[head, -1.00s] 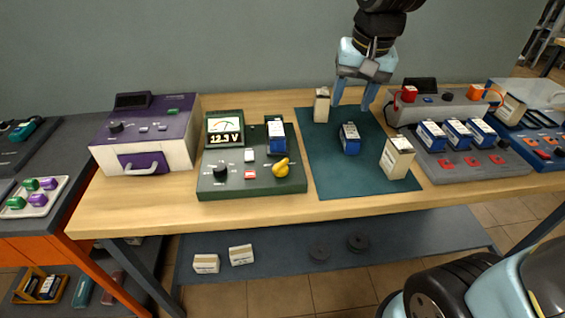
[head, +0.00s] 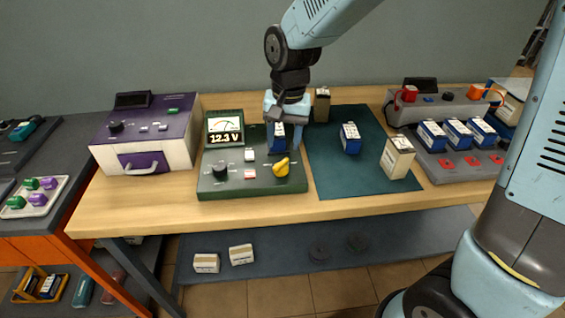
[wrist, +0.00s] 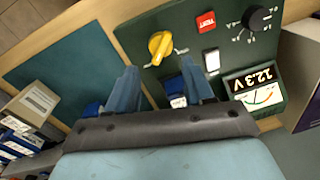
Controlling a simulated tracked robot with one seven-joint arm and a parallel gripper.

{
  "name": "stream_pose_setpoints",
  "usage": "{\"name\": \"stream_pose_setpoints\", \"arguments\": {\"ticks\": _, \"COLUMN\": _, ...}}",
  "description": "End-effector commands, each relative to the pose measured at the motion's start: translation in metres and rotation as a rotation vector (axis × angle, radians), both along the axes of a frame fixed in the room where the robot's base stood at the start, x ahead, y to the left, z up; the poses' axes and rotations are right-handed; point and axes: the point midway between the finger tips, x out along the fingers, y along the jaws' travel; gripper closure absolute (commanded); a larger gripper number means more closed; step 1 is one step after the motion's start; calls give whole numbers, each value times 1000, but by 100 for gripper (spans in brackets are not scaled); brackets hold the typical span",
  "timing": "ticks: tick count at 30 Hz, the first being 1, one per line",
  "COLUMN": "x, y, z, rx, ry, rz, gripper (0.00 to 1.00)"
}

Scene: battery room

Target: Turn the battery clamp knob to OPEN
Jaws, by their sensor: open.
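The yellow clamp knob (head: 281,168) sits at the front right of the green tester (head: 250,186). In the wrist view the knob (wrist: 160,47) lies beyond my fingertips, not touched. A blue battery (head: 277,142) stands in the tester behind the knob, partly hidden by my gripper in both views. My gripper (head: 283,140) is open above the tester's back right, over that battery. In the wrist view its two fingers (wrist: 158,86) are spread apart. The tester's display reads 12.3 V.
A purple-topped box (head: 150,135) stands left of the tester. A teal mat (head: 330,178) on the right holds a blue battery (head: 350,138) and two beige boxes (head: 397,158). A grey charger rack (head: 440,165) with several batteries stands farther right.

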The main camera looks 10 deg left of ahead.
Motion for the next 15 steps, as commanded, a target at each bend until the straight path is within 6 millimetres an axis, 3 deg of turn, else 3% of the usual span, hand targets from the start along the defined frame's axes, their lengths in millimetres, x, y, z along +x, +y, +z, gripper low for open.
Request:
{"name": "stream_pose_setpoints", "arguments": {"ticks": 9, "x": -1, "y": 4, "z": -55, "rx": -1, "ry": 2, "rz": 1, "gripper": 48}}
{"name": "stream_pose_setpoints", "arguments": {"ticks": 15, "x": -1, "y": 6, "z": -75, "rx": 0, "ry": 1, "rz": 1, "gripper": 48}}
